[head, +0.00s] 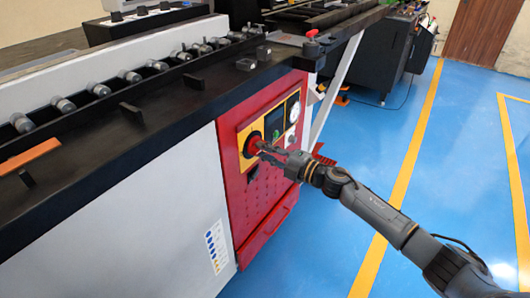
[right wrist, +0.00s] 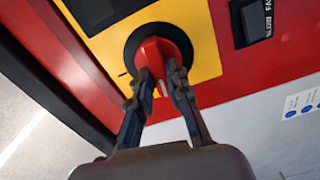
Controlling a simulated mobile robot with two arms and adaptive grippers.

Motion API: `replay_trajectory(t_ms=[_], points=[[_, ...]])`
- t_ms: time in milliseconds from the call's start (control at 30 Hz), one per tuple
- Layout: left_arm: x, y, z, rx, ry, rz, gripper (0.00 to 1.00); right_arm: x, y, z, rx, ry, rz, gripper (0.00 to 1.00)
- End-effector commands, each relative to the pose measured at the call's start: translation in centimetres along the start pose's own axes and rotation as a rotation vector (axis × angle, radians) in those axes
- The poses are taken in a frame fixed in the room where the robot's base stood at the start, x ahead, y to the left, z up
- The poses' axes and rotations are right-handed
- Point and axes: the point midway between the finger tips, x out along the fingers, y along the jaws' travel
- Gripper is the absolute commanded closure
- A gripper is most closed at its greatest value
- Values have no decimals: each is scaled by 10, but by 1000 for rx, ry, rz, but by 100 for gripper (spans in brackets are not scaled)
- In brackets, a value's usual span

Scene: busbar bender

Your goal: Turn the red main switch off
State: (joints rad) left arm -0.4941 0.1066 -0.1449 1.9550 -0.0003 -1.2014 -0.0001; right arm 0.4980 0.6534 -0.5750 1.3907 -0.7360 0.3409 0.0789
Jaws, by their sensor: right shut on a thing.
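The red main switch (head: 254,143) is a red knob on a black round base, set on a yellow plate on the red front panel of the machine. It shows close up in the right wrist view (right wrist: 158,52). My right gripper (head: 262,148) is at the knob, with its two fingers (right wrist: 159,80) on either side of the knob's lower part and shut on it. The fingers partly cover the knob in the head view. My left gripper is in neither view.
The red panel also carries a white dial gauge (head: 294,111) and a dark display beside the switch. A black rocker switch (right wrist: 251,22) sits near the knob. A black table edge (head: 190,105) with rollers overhangs at upper left. The blue floor (head: 400,120) at right is open.

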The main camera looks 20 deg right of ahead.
Motion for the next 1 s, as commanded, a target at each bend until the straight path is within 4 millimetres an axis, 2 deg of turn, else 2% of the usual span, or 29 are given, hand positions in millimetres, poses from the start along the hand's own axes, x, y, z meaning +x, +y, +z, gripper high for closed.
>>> replay_trajectory(t_ms=[300,867,900,967,1000], points=[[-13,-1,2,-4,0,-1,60,0,-2,0,-121,1,-2,100],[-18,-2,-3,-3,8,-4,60,0,-2,0,-148,2,-3,100],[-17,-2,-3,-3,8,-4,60,0,-2,0,-148,2,-3,75],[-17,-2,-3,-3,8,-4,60,0,-2,0,-147,1,-3,63],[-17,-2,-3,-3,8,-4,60,0,-2,0,-147,1,-2,60]])
